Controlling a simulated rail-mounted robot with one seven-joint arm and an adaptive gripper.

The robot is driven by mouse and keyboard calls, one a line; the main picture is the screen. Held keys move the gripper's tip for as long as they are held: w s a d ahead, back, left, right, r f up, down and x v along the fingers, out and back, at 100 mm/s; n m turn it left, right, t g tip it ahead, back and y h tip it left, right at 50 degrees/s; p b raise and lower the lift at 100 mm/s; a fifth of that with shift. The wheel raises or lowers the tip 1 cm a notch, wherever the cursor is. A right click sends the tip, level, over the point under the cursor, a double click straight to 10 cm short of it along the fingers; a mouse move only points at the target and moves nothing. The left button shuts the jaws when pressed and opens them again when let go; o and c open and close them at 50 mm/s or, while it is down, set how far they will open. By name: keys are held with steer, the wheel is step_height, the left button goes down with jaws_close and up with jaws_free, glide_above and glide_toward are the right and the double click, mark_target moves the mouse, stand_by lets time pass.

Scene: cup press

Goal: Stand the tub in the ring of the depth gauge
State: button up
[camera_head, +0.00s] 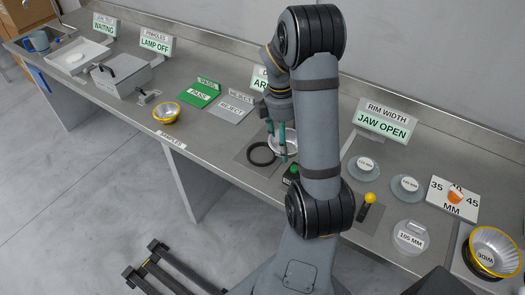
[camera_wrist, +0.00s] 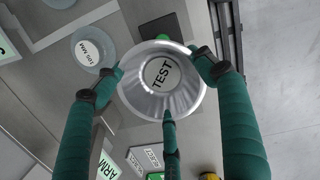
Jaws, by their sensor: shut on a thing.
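The tub (camera_wrist: 133,95) is silver, round and flared, with a TEST label inside, and fills the middle of the wrist view. My gripper (camera_wrist: 160,68) is shut on it, with green fingers at its left and right sides and another finger at its lower edge. In the head view the tub (camera_head: 290,139) is partly hidden by my arm and by my gripper (camera_head: 276,133). The black ring of the depth gauge (camera_head: 262,154) lies on a grey plate just left of and below the tub. I cannot tell how high the tub is above the bench.
A black box with a green button (camera_head: 293,170) stands close to the ring. Green PASS (camera_head: 200,93) and grey REJECT (camera_head: 231,107) plates and a gold bowl (camera_head: 167,112) are to the left.

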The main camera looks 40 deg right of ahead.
steer(key=p, duration=0.3)
glide_above(263, 155)
steer(key=f, duration=0.6)
steer(key=shift+s+a, duration=0.1)
steer(key=shift+a, duration=0.1)
steer(key=shift+f, duration=0.15)
steer(key=shift+w+f+p, duration=0.2)
steer(key=shift+f+p, duration=0.25)
steer(key=shift+f, duration=1.55)
steer(key=shift+f, duration=0.1)
steer(key=shift+o, duration=1)
steer(key=o, duration=0.5)
steer(key=shift+c, duration=0.2)
